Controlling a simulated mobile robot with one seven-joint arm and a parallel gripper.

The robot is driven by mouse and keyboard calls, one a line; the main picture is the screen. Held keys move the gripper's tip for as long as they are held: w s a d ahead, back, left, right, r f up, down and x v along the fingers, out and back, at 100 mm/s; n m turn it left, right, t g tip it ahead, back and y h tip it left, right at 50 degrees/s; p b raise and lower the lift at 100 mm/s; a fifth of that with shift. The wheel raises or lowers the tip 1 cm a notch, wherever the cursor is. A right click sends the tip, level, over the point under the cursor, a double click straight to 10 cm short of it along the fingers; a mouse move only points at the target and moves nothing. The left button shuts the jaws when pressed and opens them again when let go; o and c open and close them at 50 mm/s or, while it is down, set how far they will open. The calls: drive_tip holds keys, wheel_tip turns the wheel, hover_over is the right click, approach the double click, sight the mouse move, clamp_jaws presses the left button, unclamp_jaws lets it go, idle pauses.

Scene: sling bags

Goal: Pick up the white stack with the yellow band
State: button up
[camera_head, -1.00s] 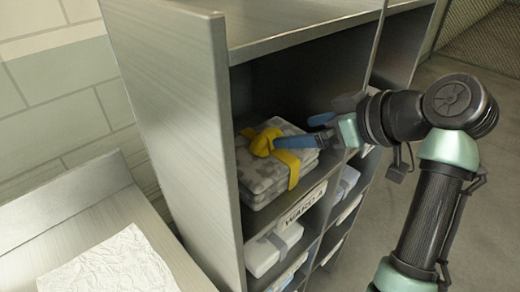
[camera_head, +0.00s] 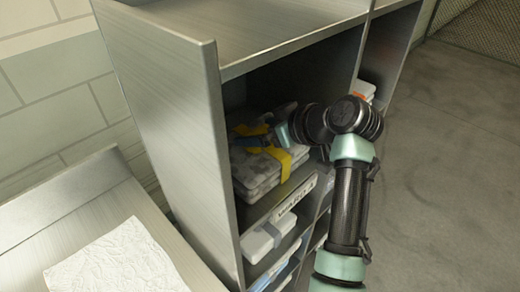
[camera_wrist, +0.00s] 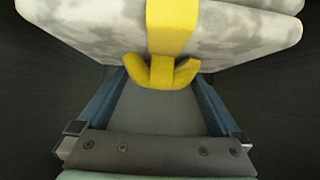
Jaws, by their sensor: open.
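The white stack with the yellow band (camera_head: 262,169) is a pile of folded, grey-mottled white cloth in the top compartment of the metal shelf unit. Its yellow band (camera_wrist: 174,30) runs over the stack and ends in a knot, seen close in the wrist view. My gripper (camera_head: 262,142) reaches into that compartment at the band. In the wrist view my gripper (camera_wrist: 160,85) is open, with its blue fingers on either side of the yellow knot. The fingertips are partly hidden by the stack, so I cannot tell whether they touch it.
The shelf unit's left side panel (camera_head: 165,120) and top board (camera_head: 265,30) enclose the compartment. A label (camera_head: 293,198) is on the shelf edge. Lower compartments hold a pale banded bundle (camera_head: 270,238). A bench at left bears crumpled white sheet (camera_head: 110,262). Open floor is at right.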

clamp_jaws()
drive_tip(key=shift+r, duration=0.15)
idle(0.4)
drive_tip(key=shift+d+r+b, duration=0.1)
drive_tip(key=shift+b, duration=0.2)
drive_tip(key=shift+s+r, duration=0.1)
drive_tip(key=shift+r, duration=0.05)
wheel_tip(320, 180, up, 6)
drive_tip(key=b, duration=0.2)
drive_tip(key=shift+r+b, duration=0.15)
drive_tip(key=shift+b, duration=0.2)
drive_tip(key=s+d+b, duration=0.4)
drive_tip(key=s+d, duration=1)
